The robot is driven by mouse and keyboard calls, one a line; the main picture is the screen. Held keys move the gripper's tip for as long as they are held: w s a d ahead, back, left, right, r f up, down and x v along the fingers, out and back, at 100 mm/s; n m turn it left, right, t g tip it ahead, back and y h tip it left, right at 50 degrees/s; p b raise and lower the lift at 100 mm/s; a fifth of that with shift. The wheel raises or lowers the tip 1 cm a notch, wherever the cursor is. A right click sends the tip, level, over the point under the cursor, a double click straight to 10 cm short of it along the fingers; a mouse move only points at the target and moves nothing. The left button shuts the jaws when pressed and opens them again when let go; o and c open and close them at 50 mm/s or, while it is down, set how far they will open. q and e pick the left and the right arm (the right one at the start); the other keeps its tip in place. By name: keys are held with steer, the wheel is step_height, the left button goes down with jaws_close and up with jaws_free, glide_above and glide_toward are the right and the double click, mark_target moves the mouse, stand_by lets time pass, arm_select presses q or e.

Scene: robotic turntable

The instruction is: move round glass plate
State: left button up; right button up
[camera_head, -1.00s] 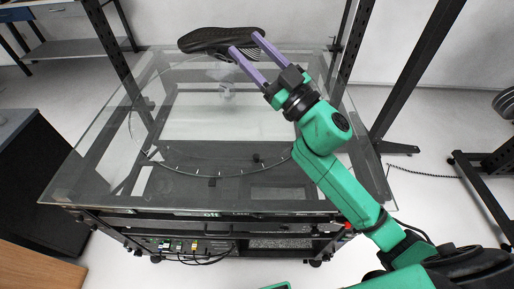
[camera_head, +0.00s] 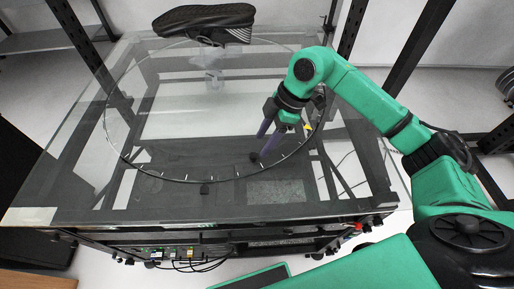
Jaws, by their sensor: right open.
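The round glass plate (camera_head: 160,160) is a clear disc with a dark rim and small light marks, on the glass-topped table (camera_head: 70,180). A black shoe (camera_head: 205,22) with a grey-striped sole end rests at the plate's far edge. My right gripper (camera_head: 261,157) has purple fingers and points down over the near right part of the plate, inside the rim. Its fingers are apart with nothing between them. I cannot tell whether the fingertips touch the glass. My left gripper is not in view.
A black frame with upright posts (camera_head: 352,28) stands behind and right of the table. Electronics and cables (camera_head: 185,254) sit under the front edge. A dark cabinet (camera_head: 28,200) stands at left. The left part of the tabletop is clear.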

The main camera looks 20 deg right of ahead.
mark_target(254, 155)
steer(key=x, duration=0.5)
jaws_close()
stand_by(1.3)
